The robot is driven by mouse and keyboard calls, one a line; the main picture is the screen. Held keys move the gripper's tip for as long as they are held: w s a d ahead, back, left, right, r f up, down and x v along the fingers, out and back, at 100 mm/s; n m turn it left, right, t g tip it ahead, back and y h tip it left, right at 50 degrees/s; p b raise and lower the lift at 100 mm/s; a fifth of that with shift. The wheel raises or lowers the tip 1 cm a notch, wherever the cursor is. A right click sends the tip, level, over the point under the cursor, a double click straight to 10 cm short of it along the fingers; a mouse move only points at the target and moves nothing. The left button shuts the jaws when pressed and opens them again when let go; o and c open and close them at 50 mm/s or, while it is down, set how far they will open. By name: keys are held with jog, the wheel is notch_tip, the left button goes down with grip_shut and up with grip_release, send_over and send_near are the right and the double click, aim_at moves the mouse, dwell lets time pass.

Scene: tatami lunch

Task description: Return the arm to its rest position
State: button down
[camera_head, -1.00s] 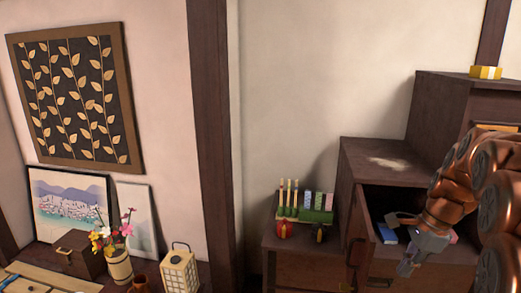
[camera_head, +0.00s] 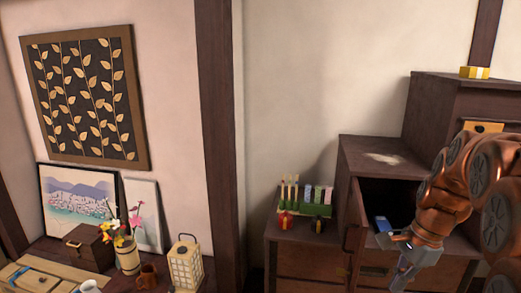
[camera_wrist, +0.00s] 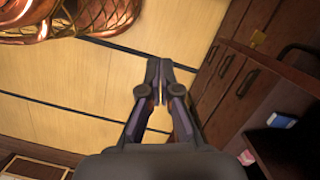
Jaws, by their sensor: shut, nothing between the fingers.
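My arm (camera_head: 447,205) is copper-coloured and reaches in from the right edge of the head view. My gripper (camera_head: 402,268) hangs in front of the dark stepped chest (camera_head: 375,165), close to its open compartment. In the wrist view my gripper (camera_wrist: 160,72) points over the tatami floor (camera_wrist: 75,85), with its fingers together and nothing between them. A blue item (camera_head: 382,224) lies in the open compartment, just above and left of the gripper in the head view. It also shows in the wrist view (camera_wrist: 280,120), at the right.
A swung-out door (camera_head: 353,225) stands left of the compartment. A low chest with a green rack (camera_head: 305,205) is beside it. A lantern (camera_head: 186,265), a flower vase (camera_head: 127,258) and a wooden box (camera_head: 88,246) stand at lower left. Drawer fronts (camera_wrist: 245,85) line the wrist view's right.

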jog(key=s+a+f+n, duration=0.1)
jog(key=s+a+n, duration=0.3)
jog(key=s, duration=0.4)
jog(key=s+a+f+n+g+h, duration=0.1)
jog(key=s+a+f+n, duration=0.1)
jog(key=s+a+n, duration=0.2)
jog(key=s+a+f+n+h, duration=0.1)
jog(key=s+a+n, duration=0.3)
jog(key=s+n, duration=0.4)
jog(key=s, duration=0.4)
jog(key=shift+f+g, duration=0.25)
jog(key=shift+g, duration=0.05)
jog(key=shift+d, duration=0.2)
